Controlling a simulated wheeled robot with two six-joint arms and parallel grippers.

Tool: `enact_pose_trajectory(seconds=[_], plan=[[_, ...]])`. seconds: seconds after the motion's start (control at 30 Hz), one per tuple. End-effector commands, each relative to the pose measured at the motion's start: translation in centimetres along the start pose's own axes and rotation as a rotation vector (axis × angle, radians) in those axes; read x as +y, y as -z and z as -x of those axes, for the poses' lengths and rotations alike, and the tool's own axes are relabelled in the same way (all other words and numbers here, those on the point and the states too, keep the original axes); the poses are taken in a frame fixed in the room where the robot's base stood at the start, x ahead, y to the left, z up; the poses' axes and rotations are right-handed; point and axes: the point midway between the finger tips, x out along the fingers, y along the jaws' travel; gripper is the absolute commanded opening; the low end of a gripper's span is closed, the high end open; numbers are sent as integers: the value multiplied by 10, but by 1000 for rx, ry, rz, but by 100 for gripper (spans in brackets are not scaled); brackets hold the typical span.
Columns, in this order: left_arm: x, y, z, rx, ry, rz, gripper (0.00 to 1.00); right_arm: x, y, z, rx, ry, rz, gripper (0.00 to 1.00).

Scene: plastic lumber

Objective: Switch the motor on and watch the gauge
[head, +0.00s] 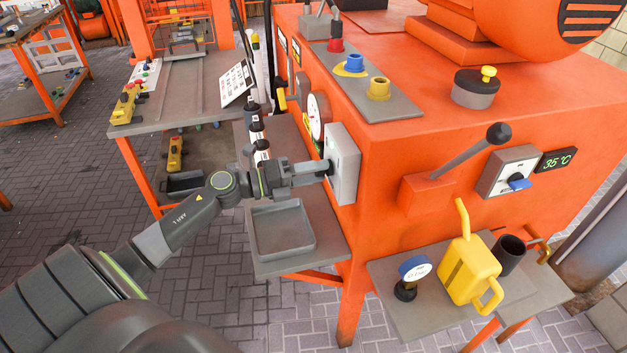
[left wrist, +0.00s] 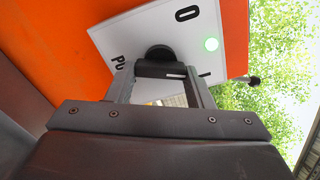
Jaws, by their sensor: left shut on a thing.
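A light grey switch box (head: 343,165) is fixed to the left face of the orange machine (head: 385,125). My left gripper (head: 325,169) reaches it from the left. In the left wrist view the box's white front (left wrist: 125,40) carries a black rotary knob (left wrist: 158,53), a "0" mark, partly hidden lettering and a lit green lamp (left wrist: 211,44). My left gripper (left wrist: 160,75) is shut on the knob, its fingers hiding part of it. A round white gauge (head: 316,117) sits on the machine's face just behind the box; its needle is too small to read. My right gripper is not in view.
A grey tray (head: 282,228) lies on a shelf below my left gripper. Bottles (head: 259,138) stand close behind the wrist. A yellow can (head: 468,270) and blue-rimmed gauge (head: 414,268) stand on the lower shelf.

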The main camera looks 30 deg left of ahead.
Motion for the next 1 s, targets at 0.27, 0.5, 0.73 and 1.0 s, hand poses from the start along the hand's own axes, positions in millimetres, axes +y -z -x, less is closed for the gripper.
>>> enact_pose_trajectory(seconds=[0.27,0.5,0.73,1.0], plan=[[4,1,1,2,-3,-145,24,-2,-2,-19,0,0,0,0],[3,1,0,2,-2,-196,24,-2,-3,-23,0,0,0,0],[2,1,1,3,-2,-207,24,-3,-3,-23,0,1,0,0],[2,1,1,3,-3,-207,54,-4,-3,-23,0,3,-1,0]])
